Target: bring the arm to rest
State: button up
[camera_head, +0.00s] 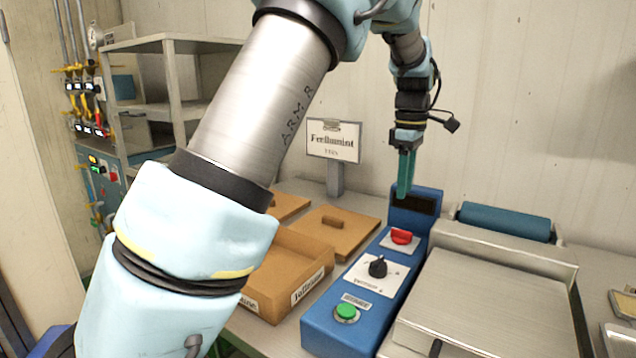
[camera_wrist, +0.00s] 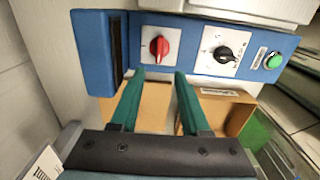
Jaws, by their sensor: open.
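My gripper (camera_head: 405,178) hangs at the end of my arm, pointing down above the back end of the blue control box (camera_head: 338,322). In the wrist view its two green fingers (camera_wrist: 160,80) stand apart with nothing between them. The control box has a red knob (camera_head: 401,237), a black dial (camera_head: 377,267) and a green button (camera_head: 346,312) on top. In the wrist view the red knob (camera_wrist: 159,47) lies just beyond the fingertips, apart from them.
A metal machine with a flat lid (camera_head: 490,305) and a blue roller (camera_head: 505,221) stands right of the box. A sign reading "Fendlamint" (camera_head: 333,140) stands behind. Metal shelves (camera_head: 172,45) are at back left.

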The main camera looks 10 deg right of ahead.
jog(key=a+f+m, duration=0.2)
jog(key=a+f, duration=0.1)
jog(key=a, duration=0.8)
jog(key=a+f+m, duration=0.3)
jog(key=a, duration=0.9)
jog(key=s+a+f+m, duration=0.2)
jog(key=s+a, duration=0.3)
jog(key=a, duration=0.1)
jog(key=s+a+f+m+t, duration=0.1)
jog(key=s+a+f+m, duration=0.1)
jog(key=s+a, duration=0.4)
jog(key=shift+a+f+m+t, duration=0.25)
jog(key=shift+a+m+t, duration=0.05)
jog(key=shift+a+m, duration=0.5)
jog(key=shift+w, duration=0.1)
